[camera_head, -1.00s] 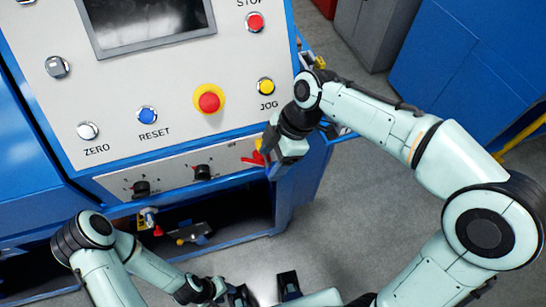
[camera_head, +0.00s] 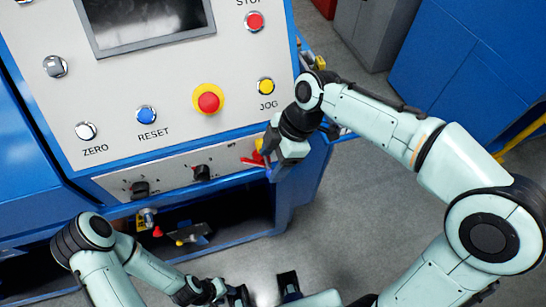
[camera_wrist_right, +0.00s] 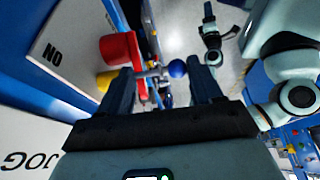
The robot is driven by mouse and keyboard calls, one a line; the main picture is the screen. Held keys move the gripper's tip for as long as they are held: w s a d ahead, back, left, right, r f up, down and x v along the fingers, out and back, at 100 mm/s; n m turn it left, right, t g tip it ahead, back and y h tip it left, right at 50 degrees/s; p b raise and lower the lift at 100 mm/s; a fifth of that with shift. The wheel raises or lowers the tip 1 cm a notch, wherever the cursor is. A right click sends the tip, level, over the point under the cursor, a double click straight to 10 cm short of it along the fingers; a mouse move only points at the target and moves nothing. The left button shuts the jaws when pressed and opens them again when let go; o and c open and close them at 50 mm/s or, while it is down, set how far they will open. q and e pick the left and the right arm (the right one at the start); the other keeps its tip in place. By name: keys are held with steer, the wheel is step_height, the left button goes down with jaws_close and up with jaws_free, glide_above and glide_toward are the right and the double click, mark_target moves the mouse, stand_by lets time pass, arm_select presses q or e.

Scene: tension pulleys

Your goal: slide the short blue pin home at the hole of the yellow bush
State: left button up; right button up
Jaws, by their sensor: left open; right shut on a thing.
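My right gripper (camera_head: 276,160) is at the lower right of the control panel, beside a small yellow part (camera_head: 260,146), probably the yellow bush. In the right wrist view, yellow (camera_wrist_right: 106,80) shows just left of the fingers. Between the fingers of the right gripper (camera_wrist_right: 160,75) is the short blue pin, with a round blue knob (camera_wrist_right: 177,68) and a thin grey stem pointing left. The gripper is shut on it. Whether the pin's tip is in the bush's hole is hidden. My left gripper (camera_head: 262,293) is open and empty at the bottom edge of the head view.
A red part (camera_head: 250,160) sits beside the yellow one; it looms large in the wrist view (camera_wrist_right: 120,48). Panel buttons and black knobs (camera_head: 202,172) are close to the left. An open recess (camera_head: 225,220) lies below the panel. Grey floor (camera_head: 350,220) is free at right.

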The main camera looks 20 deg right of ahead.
steer(key=shift+s, duration=0.15)
steer(key=shift+s+b, duration=0.65)
steer(key=shift+s, duration=0.5)
